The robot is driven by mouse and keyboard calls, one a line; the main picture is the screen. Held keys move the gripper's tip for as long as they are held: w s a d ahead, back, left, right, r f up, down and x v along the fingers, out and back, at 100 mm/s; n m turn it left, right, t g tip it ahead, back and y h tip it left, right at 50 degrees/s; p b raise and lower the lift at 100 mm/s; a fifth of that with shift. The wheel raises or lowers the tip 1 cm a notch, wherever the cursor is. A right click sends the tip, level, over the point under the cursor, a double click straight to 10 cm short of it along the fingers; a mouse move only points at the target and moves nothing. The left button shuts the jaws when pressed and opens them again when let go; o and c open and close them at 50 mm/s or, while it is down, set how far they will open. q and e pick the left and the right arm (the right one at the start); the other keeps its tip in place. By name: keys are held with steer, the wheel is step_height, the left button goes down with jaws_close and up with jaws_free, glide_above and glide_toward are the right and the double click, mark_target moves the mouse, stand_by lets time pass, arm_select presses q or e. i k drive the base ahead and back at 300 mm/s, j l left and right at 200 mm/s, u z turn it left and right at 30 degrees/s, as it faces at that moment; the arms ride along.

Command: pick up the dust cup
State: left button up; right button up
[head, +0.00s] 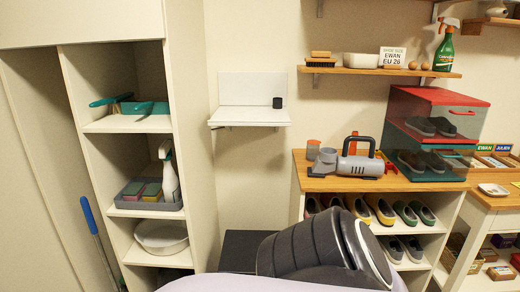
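A grey and black handheld vacuum with orange-red parts (362,165) lies on the wooden top of the shoe cubby at centre right. A grey cup-shaped part (325,161), which looks like the dust cup, is at its left end. I cannot tell whether it is joined to the vacuum or only touching it. Neither of my grippers is in view.
The wooden cubby top (420,184) has a little bare room at its front edge. A red-topped clear shoe box (432,135) stands right of the vacuum. Shoes (382,210) fill the shelf below. A white wall shelf (250,117) is left, holding a small black object (278,102).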

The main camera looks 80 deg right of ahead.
mark_target(312, 151)
steer(key=z, duration=2.95)
steer(key=i+z, duration=0.1)
steer(key=i, duration=0.15)
